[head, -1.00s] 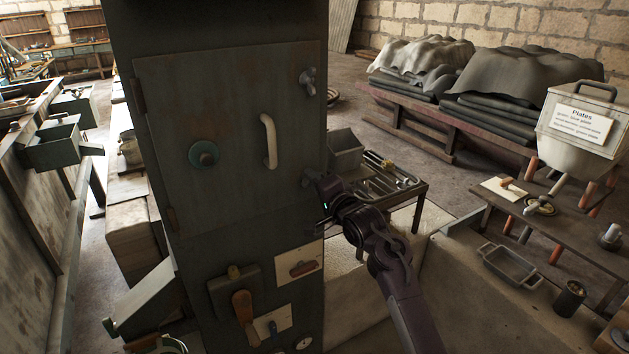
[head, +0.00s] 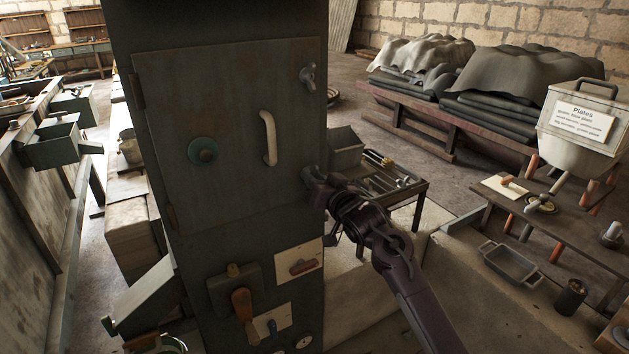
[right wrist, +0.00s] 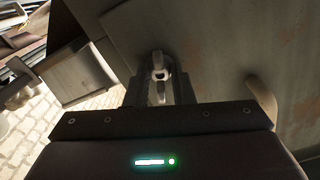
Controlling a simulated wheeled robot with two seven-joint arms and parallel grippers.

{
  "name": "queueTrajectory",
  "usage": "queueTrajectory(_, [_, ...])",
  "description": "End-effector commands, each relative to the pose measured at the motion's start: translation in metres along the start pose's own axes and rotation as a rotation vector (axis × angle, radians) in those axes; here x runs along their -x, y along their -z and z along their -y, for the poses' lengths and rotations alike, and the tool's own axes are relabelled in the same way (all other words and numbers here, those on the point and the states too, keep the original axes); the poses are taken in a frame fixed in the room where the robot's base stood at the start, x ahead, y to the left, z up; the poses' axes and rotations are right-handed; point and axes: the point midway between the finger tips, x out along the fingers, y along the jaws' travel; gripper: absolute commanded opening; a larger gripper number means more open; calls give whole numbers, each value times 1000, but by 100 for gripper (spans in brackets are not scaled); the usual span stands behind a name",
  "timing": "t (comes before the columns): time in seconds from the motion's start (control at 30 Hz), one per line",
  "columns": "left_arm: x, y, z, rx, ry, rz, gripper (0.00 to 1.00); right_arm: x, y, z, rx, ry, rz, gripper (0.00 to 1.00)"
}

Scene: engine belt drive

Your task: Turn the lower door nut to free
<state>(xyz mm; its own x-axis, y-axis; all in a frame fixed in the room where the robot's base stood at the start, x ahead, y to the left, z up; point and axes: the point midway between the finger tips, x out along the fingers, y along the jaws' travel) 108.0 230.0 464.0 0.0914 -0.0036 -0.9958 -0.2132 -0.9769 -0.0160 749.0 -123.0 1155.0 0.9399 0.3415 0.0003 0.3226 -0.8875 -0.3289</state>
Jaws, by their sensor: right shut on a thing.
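The cabinet door (head: 225,130) is closed, with a pale handle (head: 268,139) and a round green-rimmed fitting (head: 203,151). The upper door nut (head: 308,78), a wing-shaped piece, sits at the door's upper right edge. My right gripper (head: 308,178) is at the lower right edge of the door and covers the lower door nut in the head view. In the right wrist view the lower door nut (right wrist: 158,72) stands between the two fingers, and the gripper (right wrist: 159,90) is shut on it. My left gripper is not in view.
A small table with tools (head: 395,185) and a grey bin (head: 345,148) stand right behind my right gripper. Below the door hang an orange-handled lever (head: 242,303) and a card with a red handle (head: 301,262). A bench with a Plates container (head: 580,125) is at far right.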

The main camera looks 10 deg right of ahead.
Motion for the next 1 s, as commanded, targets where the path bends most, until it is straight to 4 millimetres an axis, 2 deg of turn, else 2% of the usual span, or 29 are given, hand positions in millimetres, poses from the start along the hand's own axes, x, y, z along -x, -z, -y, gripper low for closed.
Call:
queueTrajectory(0.2, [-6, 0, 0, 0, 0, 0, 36, 0, -1, -1, 168, -2, 1, 0])
queueTrajectory(0.43, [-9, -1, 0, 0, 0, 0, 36, 0, -1, -1, 286, -1, 2, 0])
queueTrajectory(1.0, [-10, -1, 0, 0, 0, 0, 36, 0, 0, 0, 352, -1, 1, 0])
